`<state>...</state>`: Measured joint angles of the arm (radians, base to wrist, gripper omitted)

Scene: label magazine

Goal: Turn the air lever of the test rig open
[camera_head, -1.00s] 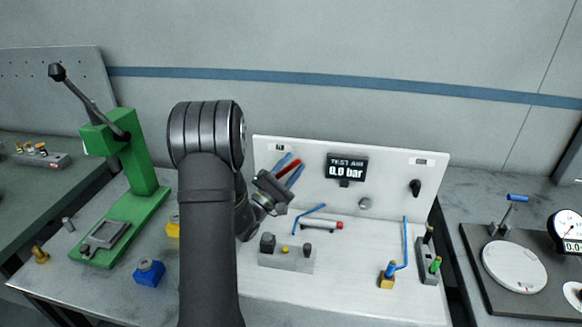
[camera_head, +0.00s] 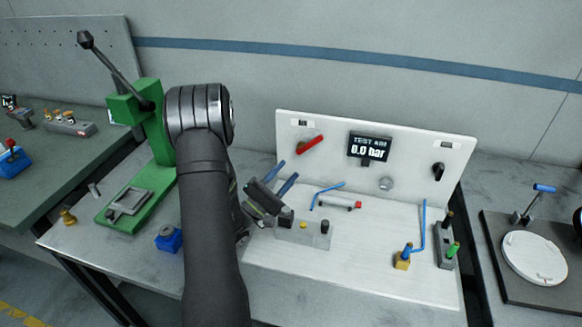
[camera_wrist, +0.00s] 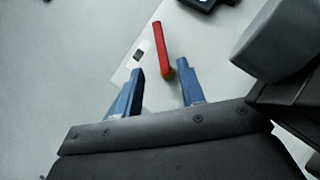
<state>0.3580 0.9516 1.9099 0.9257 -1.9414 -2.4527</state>
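The red air lever (camera_head: 310,145) is on the upper left of the white test rig panel (camera_head: 400,150), slanting up to the right. The display (camera_head: 369,147) reads "TEST AIR 0.0 bar". My gripper (camera_head: 283,177) is below and left of the lever, its two blue fingers spread apart with nothing between them. In the wrist view the lever (camera_wrist: 160,48) lies just beyond the open fingertips (camera_wrist: 162,80), clear of both. Its lower end, near a small brass-coloured part, points into the space between the fingers.
A block with knobs (camera_head: 303,233) stands on the rig's base below my gripper. A blue tube (camera_head: 327,189) and a red-ended cylinder (camera_head: 340,202) lie nearby. A green press (camera_head: 150,150) stands left of my arm. A black knob (camera_head: 438,171) is on the panel's right.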

